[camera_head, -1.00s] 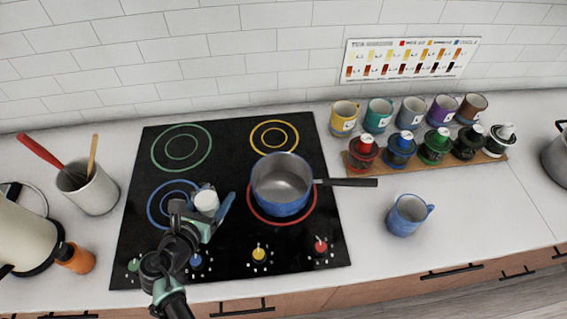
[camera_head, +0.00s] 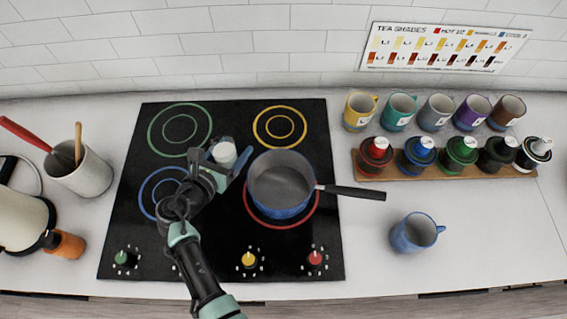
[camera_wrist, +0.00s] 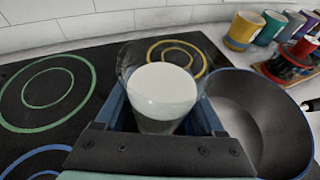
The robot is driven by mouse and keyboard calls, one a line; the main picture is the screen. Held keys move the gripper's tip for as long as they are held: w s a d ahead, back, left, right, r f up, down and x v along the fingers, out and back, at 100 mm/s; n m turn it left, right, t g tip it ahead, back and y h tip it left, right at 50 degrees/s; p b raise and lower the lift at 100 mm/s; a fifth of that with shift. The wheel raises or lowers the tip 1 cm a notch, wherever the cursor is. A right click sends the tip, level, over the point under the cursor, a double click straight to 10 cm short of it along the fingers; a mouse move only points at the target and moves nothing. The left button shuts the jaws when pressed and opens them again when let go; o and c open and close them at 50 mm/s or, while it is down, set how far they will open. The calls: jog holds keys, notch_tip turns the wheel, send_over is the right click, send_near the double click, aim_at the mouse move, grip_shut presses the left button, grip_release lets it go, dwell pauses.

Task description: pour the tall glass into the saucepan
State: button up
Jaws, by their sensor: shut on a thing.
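The tall glass (camera_wrist: 160,92) is clear and holds white liquid; in the head view it shows as a small white-topped shape (camera_head: 224,153). My gripper (camera_head: 228,160) is shut on it, one finger on each side, seen also in the wrist view (camera_wrist: 160,125). The glass looks close to upright, to the left of the saucepan. The blue saucepan (camera_head: 283,207) sits on the red-ringed burner with its dark handle pointing right. Its grey inside looks empty. In the wrist view the saucepan (camera_wrist: 262,172) is to the right of the glass, partly hidden by my gripper.
The black cooktop (camera_head: 120,225) has coloured rings and knobs. A blue mug (camera_head: 414,234) stands right of it.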

jog(key=shift+s+r, duration=0.15)
jog(key=shift+s+d+r+m+y+p, duration=0.1)
jog(key=shift+d+r+m+y+p, duration=0.15)
jog(key=shift+r+m+p, duration=0.2)
jog(key=shift+d+r+m+y+p, duration=0.15)
jog(key=shift+r+m+y+p, duration=0.15)
jog(key=shift+r, duration=0.2)
jog(key=m, duration=0.1)
jog(key=d+r+m+y+b, duration=0.1)
jog(key=d+m+t+y, duration=0.1)
jog(key=shift+s+d+r+m+y, duration=0.2)
jog(key=shift+s+m+y, duration=0.05)
jog(key=shift+s, duration=0.05)
jog(key=shift+r+m+b, duration=0.3)
jog(key=shift+m+b, duration=0.1)
jog(key=shift+m+t+y+b, duration=0.3)
jog(key=shift+y+b, duration=0.05)
jog(key=shift+y, duration=0.05)
